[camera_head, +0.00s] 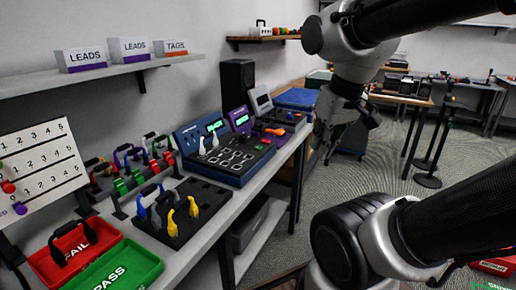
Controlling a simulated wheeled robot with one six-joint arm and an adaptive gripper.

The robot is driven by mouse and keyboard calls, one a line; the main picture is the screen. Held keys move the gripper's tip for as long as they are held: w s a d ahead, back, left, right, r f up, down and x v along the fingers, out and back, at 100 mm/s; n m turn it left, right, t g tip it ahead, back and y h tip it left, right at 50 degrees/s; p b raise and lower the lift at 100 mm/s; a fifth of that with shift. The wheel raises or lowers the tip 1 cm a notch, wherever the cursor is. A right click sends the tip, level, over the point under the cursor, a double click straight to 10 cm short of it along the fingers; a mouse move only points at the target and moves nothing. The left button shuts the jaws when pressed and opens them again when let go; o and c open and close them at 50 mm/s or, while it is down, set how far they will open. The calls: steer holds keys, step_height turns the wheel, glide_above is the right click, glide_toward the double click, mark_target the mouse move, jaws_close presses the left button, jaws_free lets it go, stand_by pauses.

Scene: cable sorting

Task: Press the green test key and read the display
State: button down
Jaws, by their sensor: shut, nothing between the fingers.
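A blue tester (240,174) stands on the bench, with a lit green display (215,126) on its upright back panel. The display's text is too small to read. A small green spot (266,141) shows at the right of the tester's panel; I cannot tell whether it is the green test key. White probes or plugs stand on the tester's left part. My gripper (327,142) hangs dark and partly hidden below my wrist, right of the bench's far end. It is apart from the tester and holds nothing that I see.
A purple device (239,117) with a green display and a grey device (260,101) stand behind the tester. Nearer are a black cable holder (205,203), a red FAIL tray (48,272) and a green PASS tray (140,262). Open floor lies right of the bench.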

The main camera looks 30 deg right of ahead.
steer(key=w+f+g, duration=0.1)
steer(key=w+f, duration=0.1)
steer(key=m+t+y, duration=0.3)
steer(key=m+t, duration=0.3)
steer(key=m, duration=1.7)
glide_above(256, 148)
step_height(256, 148, down, 4)
steer(key=r, duration=0.1)
steer(key=shift+f, duration=0.25)
steer(key=shift+f, duration=0.1)
steer(key=shift+f, duration=4.35)
steer(key=shift+f, duration=0.1)
steer(key=shift+f, duration=0.25)
